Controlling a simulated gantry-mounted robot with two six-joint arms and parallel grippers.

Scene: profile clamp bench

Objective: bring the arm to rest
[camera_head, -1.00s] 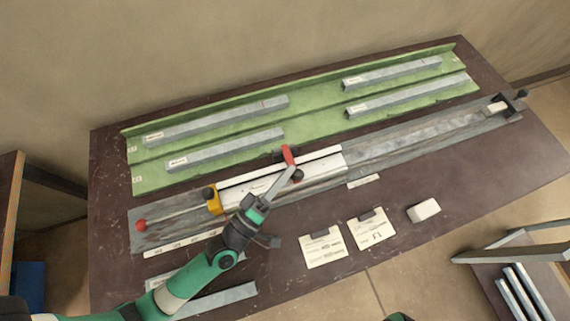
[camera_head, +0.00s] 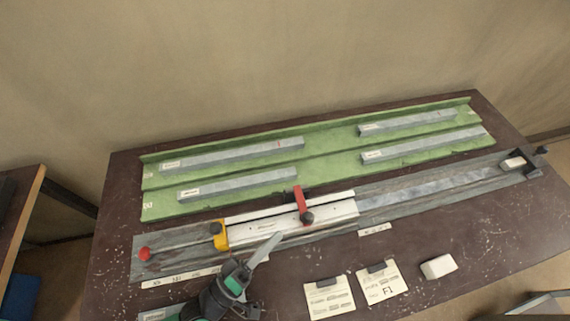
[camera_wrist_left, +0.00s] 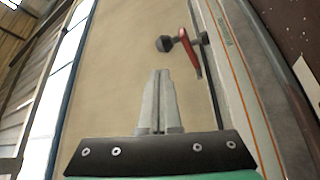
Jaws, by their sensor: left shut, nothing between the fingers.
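My left gripper (camera_head: 268,247) is at the lower middle of the head view, with its grey fingers together and nothing between them. It is in front of the clamp rail, pointing up and to the right towards the red clamp lever (camera_head: 301,204). In the left wrist view the two fingers (camera_wrist_left: 160,76) lie side by side, with the red lever (camera_wrist_left: 190,52) and its dark knob beyond them, apart from the fingertips. A silver profile (camera_head: 270,219) lies in the clamp fixture beside the yellow block (camera_head: 220,236). My right gripper is not in view.
A green rack (camera_head: 330,165) holding several labelled profiles stands behind the rail. A red knob (camera_head: 145,254) is at the rail's left end and a dark end stop (camera_head: 533,163) at its right. Two cards (camera_head: 330,297) and a white block (camera_head: 438,267) lie in front. The right front is mostly clear.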

